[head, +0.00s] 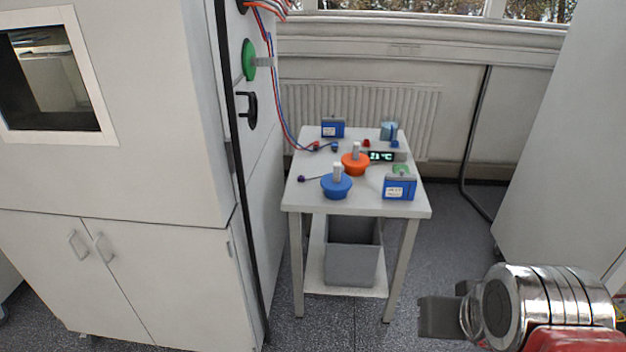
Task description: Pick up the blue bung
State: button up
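The blue bung (336,187) is a round blue plug with a pale grey handle standing up from it. It sits upright on the front left part of the small white table (308,199). My gripper (441,313) is at the lower right of the head view, nearer to me than the table and well apart from the bung. Its grey fingers point left. They overlap from this angle, so I cannot tell whether they are open or shut.
An orange bung (355,164) stands just behind the blue one. A blue box (399,187) is to the right, another (332,128) at the back left, and a temperature display (383,156) behind. A tall cabinet (120,170) borders the table's left. A grey bin (352,262) is underneath.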

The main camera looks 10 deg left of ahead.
aim_at(336, 185)
jog(key=u, duration=0.35)
jog(key=i, duration=0.6)
jog(key=u, duration=0.95)
jog(key=i, duration=0.75)
jog(key=u, duration=0.4)
